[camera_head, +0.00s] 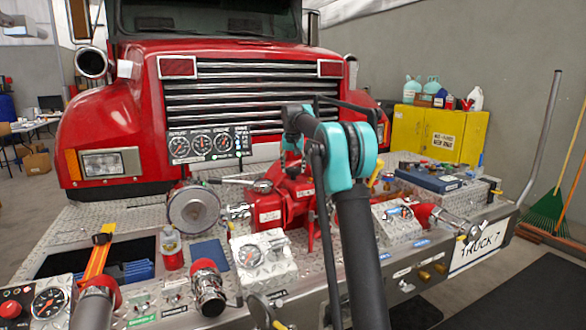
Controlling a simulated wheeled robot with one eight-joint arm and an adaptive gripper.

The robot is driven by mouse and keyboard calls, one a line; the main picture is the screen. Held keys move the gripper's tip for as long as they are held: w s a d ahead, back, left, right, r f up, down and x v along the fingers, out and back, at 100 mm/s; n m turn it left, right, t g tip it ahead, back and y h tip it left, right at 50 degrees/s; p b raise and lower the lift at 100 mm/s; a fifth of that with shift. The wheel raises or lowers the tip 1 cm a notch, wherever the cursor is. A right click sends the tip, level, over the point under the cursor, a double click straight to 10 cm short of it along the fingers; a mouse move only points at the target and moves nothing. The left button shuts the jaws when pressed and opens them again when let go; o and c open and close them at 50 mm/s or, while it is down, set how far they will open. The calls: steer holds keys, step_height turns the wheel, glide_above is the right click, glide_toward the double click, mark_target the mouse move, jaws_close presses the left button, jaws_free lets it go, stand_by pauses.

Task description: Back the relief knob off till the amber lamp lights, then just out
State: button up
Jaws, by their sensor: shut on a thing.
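My arm rises from the lower right and bends at a teal joint in front of the red pump (270,214). The end of my arm (293,128) points down over the top of the pump. My fingers, and whatever is between them, are hidden or too small to make out. I cannot pick out the relief knob. A dark gauge panel (211,160) with three round gauges stands behind the pump at left, with small markings at its right side. I cannot make out a lit amber lamp on it.
A silver drum-shaped fitting (194,209) and a gauge box (263,256) stand left of the pump. A blue case (428,178) is at right. The red truck (118,125) closes off the back.

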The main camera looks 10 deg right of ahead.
stand_by(0.3)
steer(key=o, duration=1.1)
steer(key=shift+o, duration=0.2)
steer(key=shift+r, duration=0.1)
steer(key=v, duration=1.1)
steer(key=shift+s+r, duration=0.2)
steer(key=shift+r, duration=0.15)
steer(key=s+d+f, duration=0.1)
steer(key=s+f, duration=1.1)
steer(key=s, duration=0.5)
steer(key=s+d+f+n, duration=0.1)
steer(key=s+d+f, duration=0.1)
steer(key=s+f, duration=1.1)
steer(key=s+d+f, duration=0.1)
steer(key=s+f, duration=1.1)
steer(key=s, duration=0.9)
steer(key=shift+d+f+n+y, duration=0.25)
steer(key=shift+d+n+y, duration=0.05)
steer(key=shift+d+n, duration=0.1)
